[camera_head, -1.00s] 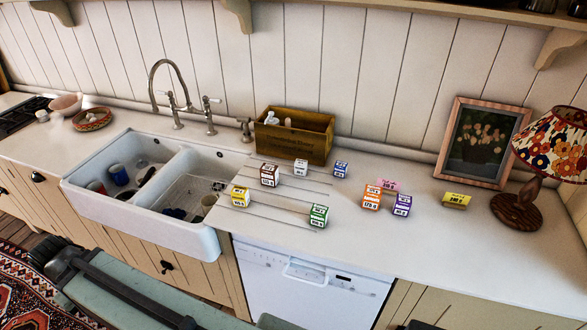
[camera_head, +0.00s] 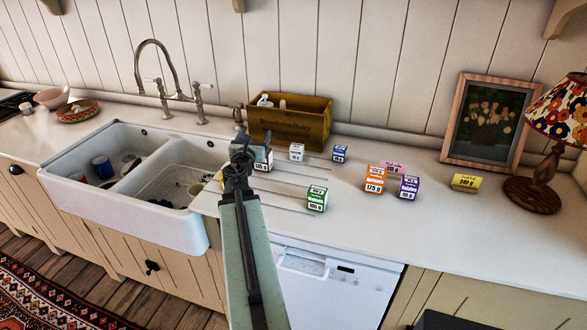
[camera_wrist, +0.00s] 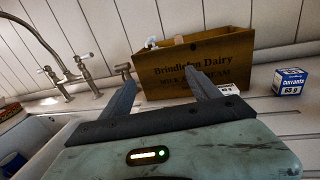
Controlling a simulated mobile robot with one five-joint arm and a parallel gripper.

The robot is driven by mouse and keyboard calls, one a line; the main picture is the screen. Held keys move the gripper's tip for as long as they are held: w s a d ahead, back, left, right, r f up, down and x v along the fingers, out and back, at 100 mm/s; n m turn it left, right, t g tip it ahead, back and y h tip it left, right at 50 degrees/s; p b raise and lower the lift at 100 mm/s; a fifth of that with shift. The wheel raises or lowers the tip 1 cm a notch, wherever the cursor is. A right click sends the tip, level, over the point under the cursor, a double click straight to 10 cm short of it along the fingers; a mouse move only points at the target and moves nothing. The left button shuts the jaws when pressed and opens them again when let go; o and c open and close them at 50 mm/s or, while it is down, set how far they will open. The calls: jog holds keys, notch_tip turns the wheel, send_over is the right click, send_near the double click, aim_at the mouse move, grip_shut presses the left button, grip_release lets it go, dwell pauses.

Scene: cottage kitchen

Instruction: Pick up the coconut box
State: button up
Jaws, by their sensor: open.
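My gripper (camera_head: 240,148) is raised over the counter edge in the head view. In the wrist view its two fingers (camera_wrist: 158,84) are spread with nothing between them. Small labelled boxes stand on the counter; I cannot read which one is coconut. A white box (camera_head: 297,152) stands in front of the wooden crate. It is mostly hidden behind the right finger in the wrist view (camera_wrist: 229,91). A brown-and-white box (camera_head: 264,158) is partly hidden by my gripper. A yellow box there is almost wholly covered by my arm.
The blue currants box (camera_head: 340,153), green box (camera_head: 317,198), orange box (camera_head: 376,178), purple box (camera_head: 409,188) and flat yellow box (camera_head: 465,182) stand rightward. The wooden crate (camera_head: 290,123) stands behind. The double sink (camera_head: 150,205) is left. The lamp (camera_head: 540,185) and picture frame (camera_head: 487,118) are right.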

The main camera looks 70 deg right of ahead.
jog(key=s+d+f+m+g+b, duration=0.1)
jog(key=s+d, duration=0.2)
jog(key=s, duration=0.3)
jog(key=s+d+f+m+g, duration=0.1)
jog(key=s+d+g, duration=0.1)
jog(key=s, duration=0.3)
jog(key=b, duration=0.9)
send_near(296, 151)
jog(key=shift+h, duration=0.4)
jog(key=d, duration=0.2)
jog(key=d+f, duration=0.1)
jog(key=d, duration=0.1)
jog(key=shift+w+d, duration=0.15)
jog(key=shift+w, duration=0.05)
jog(key=shift+d+f, duration=0.15)
jog(key=shift+d+r+p, duration=0.4)
jog(key=shift+r+p, duration=0.05)
jog(key=shift+d+f, duration=0.15)
jog(key=shift+d, duration=0.05)
jog(key=shift+w+d, duration=0.1)
jog(key=d, duration=0.6)
jog(key=shift+w, duration=0.25)
jog(key=shift+a, duration=0.15)
jog(key=c, duration=1.5)
notch_tip(296, 151, up, 11)
jog(key=p, duration=1)
jog(key=shift+f, duration=0.2)
